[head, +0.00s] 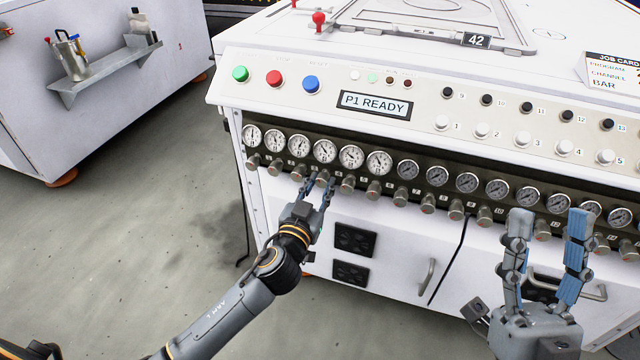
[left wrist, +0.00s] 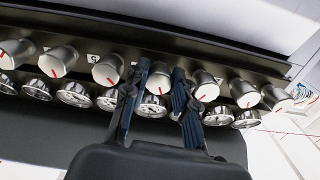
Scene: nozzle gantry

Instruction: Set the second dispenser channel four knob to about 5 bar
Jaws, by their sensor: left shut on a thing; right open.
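A row of grey cylindrical knobs runs under a row of round gauges on the front of the white machine. My left gripper (head: 319,187) is at the fourth knob from the left (head: 322,178), under the fourth white-faced gauge (head: 325,151). In the left wrist view the fingers of my left gripper (left wrist: 161,72) stand on either side of that knob (left wrist: 157,83), closed on it; its pale face is partly hidden. The gauge beside it (left wrist: 152,106) shows between the fingers, its reading too small to tell. My right gripper (head: 548,225) is open and empty before the right-hand gauges.
Neighbouring knobs (left wrist: 107,70) sit close on both sides of the held one. Dark-faced gauges (head: 437,176) continue to the right. A display (head: 376,105) reads "P1 READY". A job card (head: 612,72) is cut off at the right. Door handles (head: 426,276) stick out below; the left floor is clear.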

